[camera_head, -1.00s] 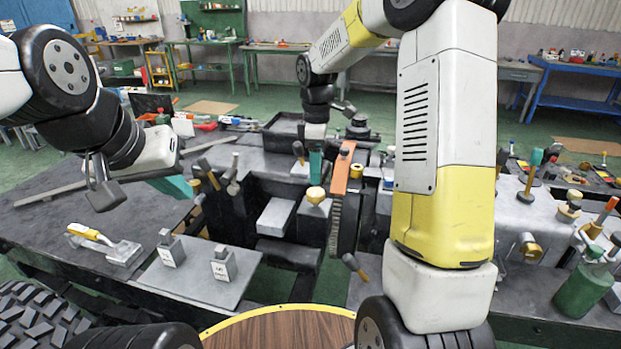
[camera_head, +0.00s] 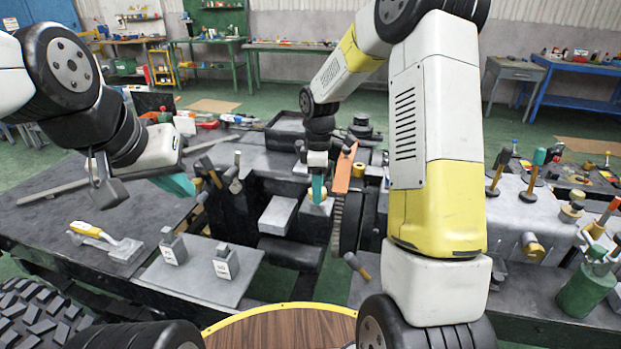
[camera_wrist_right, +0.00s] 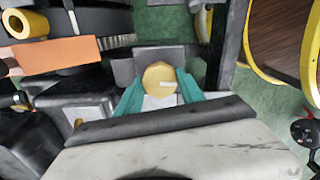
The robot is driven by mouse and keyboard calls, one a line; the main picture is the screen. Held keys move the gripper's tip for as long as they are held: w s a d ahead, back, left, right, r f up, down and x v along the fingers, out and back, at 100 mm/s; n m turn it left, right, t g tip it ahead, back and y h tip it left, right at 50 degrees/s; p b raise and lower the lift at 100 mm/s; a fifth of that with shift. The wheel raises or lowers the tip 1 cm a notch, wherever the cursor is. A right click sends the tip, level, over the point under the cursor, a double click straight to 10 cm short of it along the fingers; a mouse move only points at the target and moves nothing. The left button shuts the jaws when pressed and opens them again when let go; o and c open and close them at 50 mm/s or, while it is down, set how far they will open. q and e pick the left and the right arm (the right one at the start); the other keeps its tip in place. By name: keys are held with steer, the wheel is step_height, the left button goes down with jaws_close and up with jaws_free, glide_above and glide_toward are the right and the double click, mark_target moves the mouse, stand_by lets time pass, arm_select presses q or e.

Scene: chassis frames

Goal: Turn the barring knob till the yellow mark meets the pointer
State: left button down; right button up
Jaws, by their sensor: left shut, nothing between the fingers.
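The barring knob (camera_head: 322,195) is a small yellow round knob on a grey block, beside the orange bar. In the right wrist view the knob (camera_wrist_right: 157,74) is seen end-on, with a small pale mark near its right edge. My right gripper (camera_head: 316,187) is down at the knob. In its wrist view its teal fingers (camera_wrist_right: 160,80) stand on either side of the knob, very close, with no clear grip seen. I cannot make out the pointer or a separate yellow mark. My left gripper (camera_head: 182,185) is shut and empty, above the left bench.
An orange bar (camera_head: 343,170) and a dark toothed wheel stand just right of the knob. Grey blocks (camera_head: 226,263) sit on a plate (camera_head: 195,282) at front left. A yellow-handled tool (camera_head: 105,240) lies left. A mallet (camera_head: 357,264) juts out at the front.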

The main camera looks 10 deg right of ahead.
steer(key=c, duration=0.7)
steer(key=shift+m, duration=0.3)
steer(key=m, duration=0.3)
steer(key=shift+m, duration=0.3)
steer(key=m, duration=0.4)
steer(key=shift+m, duration=0.3)
steer(key=m, duration=0.4)
steer(key=shift+m, duration=1.8)
steer(key=shift+r+m, duration=0.1)
steer(key=shift+m, duration=0.2)
